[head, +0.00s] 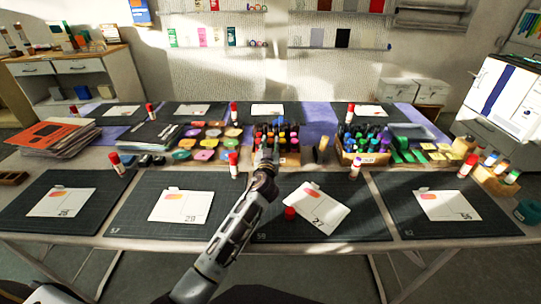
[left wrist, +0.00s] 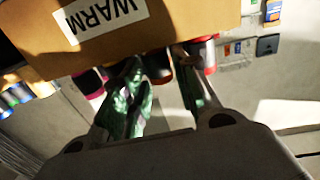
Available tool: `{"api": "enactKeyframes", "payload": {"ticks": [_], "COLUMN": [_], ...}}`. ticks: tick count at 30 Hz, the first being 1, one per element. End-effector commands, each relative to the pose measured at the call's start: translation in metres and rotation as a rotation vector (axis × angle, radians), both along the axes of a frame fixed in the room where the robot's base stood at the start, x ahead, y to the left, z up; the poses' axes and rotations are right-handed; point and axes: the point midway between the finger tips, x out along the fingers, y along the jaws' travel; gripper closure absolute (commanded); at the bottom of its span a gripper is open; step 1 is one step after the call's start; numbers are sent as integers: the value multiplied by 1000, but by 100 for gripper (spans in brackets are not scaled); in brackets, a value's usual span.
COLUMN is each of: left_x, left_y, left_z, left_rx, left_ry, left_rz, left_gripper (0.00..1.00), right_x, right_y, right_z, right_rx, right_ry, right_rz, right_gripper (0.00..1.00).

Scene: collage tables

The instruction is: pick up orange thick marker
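My left gripper (head: 267,157) reaches from the lower middle of the head view to the front of a box of thick markers (head: 275,135) in mixed colours. In the left wrist view its fingers (left wrist: 162,82) with green pads stand apart, close to a cardboard box (left wrist: 205,38) labelled WARM. Dark and red marker ends (left wrist: 157,68) show at the fingertips; I cannot tell whether the fingers touch them. An orange marker cannot be made out for certain, as the gripper hides part of the box front. My right gripper is not in view.
Red glue sticks (head: 115,163) stand along the table. Numbered cards (head: 180,206) lie on dark mats. A red cap (head: 290,213) lies near my forearm.

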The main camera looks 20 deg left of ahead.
Motion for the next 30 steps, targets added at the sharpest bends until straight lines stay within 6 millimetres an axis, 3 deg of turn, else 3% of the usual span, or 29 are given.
{"api": "enactKeyframes", "payload": {"ticks": [4, 10, 23, 30], "left_x": [0, 0, 0, 0], "left_y": [0, 0, 0, 0], "left_z": [0, 0, 3, 16], "left_rx": [0, 0, -1, -2], "left_ry": [0, 0, -1, -2], "left_rz": [0, 0, 0, 0], "left_gripper": [72, 97, 98, 98], "right_x": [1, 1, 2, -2], "right_y": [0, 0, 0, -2], "right_z": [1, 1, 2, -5], "right_rx": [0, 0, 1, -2], "right_ry": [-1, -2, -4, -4], "right_rz": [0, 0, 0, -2], "right_gripper": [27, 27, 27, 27]}}
